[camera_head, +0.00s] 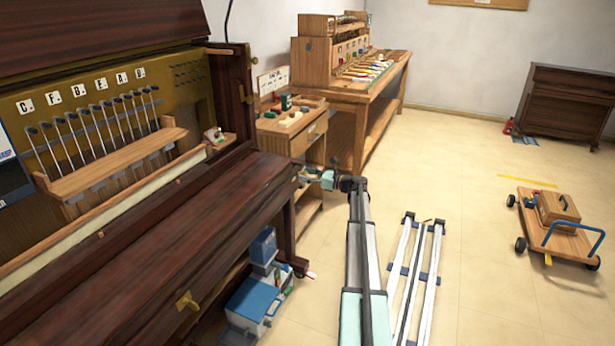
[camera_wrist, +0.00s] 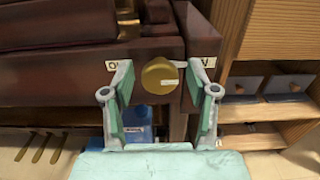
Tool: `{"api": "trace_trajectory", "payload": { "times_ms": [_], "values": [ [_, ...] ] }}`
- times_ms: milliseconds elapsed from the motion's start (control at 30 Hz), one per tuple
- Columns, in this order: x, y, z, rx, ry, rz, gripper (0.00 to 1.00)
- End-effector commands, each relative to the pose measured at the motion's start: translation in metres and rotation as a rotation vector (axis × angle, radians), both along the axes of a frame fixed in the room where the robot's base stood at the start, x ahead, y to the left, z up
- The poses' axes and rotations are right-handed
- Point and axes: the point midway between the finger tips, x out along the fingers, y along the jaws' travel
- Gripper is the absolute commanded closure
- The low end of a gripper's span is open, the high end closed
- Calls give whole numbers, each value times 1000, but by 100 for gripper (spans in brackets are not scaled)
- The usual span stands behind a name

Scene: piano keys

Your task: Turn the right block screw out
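My gripper (camera_wrist: 160,70) is open, one finger on each side of the screw head, with gaps on both sides. In the head view my gripper (camera_head: 318,179) is at the piano's right end; the screw there is not visible.
The dark piano (camera_head: 160,240) fills the left, with a brass handle-like piece (camera_head: 187,300) on its front. A blue-lidded box (camera_head: 256,300) stands below. A wooden workbench (camera_head: 385,88) is behind.

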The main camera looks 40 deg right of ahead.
Motion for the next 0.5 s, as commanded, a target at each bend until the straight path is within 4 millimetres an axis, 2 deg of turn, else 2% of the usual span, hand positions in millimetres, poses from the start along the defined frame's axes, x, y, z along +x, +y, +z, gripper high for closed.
{"api": "trace_trajectory", "payload": {
  "times_ms": [33, 100, 133, 500],
  "values": [
    [0, 0, 0, 0, 0, 0, 66],
    [0, 0, 0, 0, 0, 0, 91],
    [0, 0, 0, 0, 0, 0, 96],
    [0, 0, 0, -25, -13, 0, 96]
  ]
}}
